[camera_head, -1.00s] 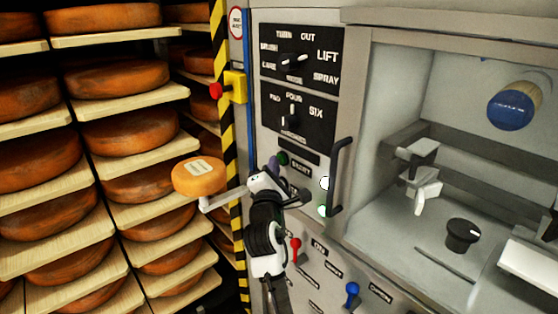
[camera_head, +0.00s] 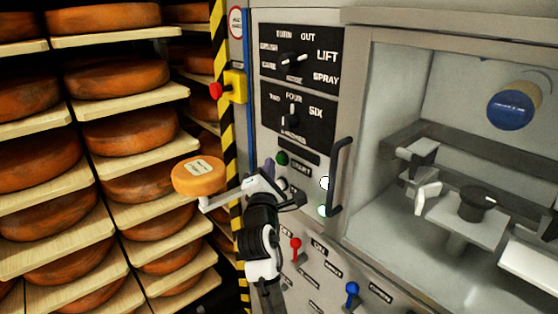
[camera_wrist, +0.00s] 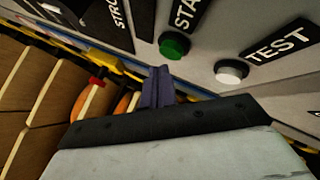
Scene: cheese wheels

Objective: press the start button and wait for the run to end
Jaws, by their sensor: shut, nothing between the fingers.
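The green start button (camera_head: 282,158) is on the grey machine front, left of a black label. In the wrist view the green button (camera_wrist: 174,45) stands out beside a label whose visible letters read STA. My gripper (camera_head: 269,168) is shut and empty, with its purple fingers just left of and below the button. In the wrist view the shut fingertips (camera_wrist: 158,72) are below and left of the button, with a visible gap. A white button (camera_wrist: 231,71) labelled TEST is to the right. Inside the open chamber, a black knob (camera_head: 477,203) sits on a raised grey block.
A black bar handle (camera_head: 338,178) stands out right of the buttons. Red (camera_head: 296,244) and blue (camera_head: 352,290) levers are lower down.

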